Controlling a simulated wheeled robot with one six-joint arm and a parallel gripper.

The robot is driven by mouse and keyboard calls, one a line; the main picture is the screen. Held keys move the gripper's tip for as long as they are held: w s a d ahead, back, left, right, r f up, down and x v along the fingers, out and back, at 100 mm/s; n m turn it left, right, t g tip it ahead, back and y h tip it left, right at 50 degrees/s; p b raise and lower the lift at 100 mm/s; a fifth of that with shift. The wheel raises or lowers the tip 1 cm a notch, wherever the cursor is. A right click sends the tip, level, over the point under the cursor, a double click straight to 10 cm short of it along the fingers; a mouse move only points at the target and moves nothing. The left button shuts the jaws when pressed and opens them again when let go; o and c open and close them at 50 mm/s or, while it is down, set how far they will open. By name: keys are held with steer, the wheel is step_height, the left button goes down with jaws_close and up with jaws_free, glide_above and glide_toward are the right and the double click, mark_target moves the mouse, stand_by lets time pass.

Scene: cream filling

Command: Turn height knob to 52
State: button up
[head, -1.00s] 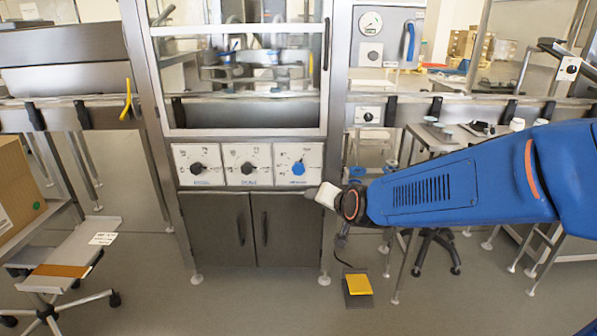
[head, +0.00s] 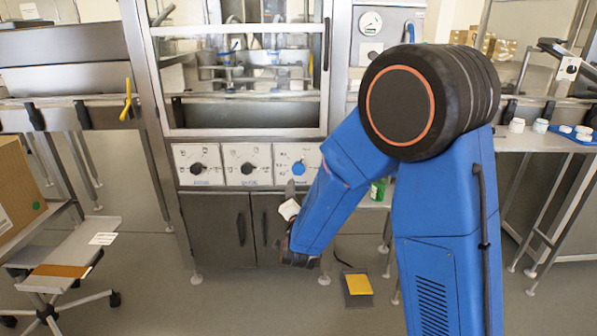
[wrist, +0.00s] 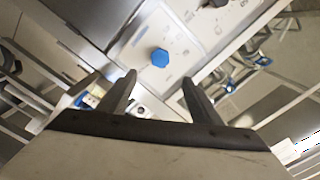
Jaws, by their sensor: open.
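The height knob is most likely the blue knob (head: 299,168) on the rightmost of the white dial panels below the glass cabinet; the panel lettering is too small to read. In the wrist view the blue knob (wrist: 160,58) lies ahead of the fingers, a little above the gap between them. My gripper (head: 290,187) is just below and left of the blue knob in the head view, its fingers pointing up. In the wrist view my gripper (wrist: 158,88) is open, with nothing between the fingers and not touching the knob.
Two black knobs, one on the left panel (head: 197,168) and one on the middle panel (head: 247,168), sit beside the blue one. Grey cabinet doors (head: 220,228) are below. A yellow foot pedal (head: 358,284) lies on the floor. A cart (head: 70,255) stands at the left.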

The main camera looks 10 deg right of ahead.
mark_target(298, 170)
steer(key=w, duration=0.5)
steer(key=w+d, duration=0.1)
steer(key=w, duration=0.5)
steer(key=w+d, duration=0.1)
steer(key=w, duration=0.5)
steer(key=shift+w+d, duration=0.1)
steer(key=shift+d, duration=0.1)
steer(key=shift+c, duration=0.2)
steer(key=c, duration=1)
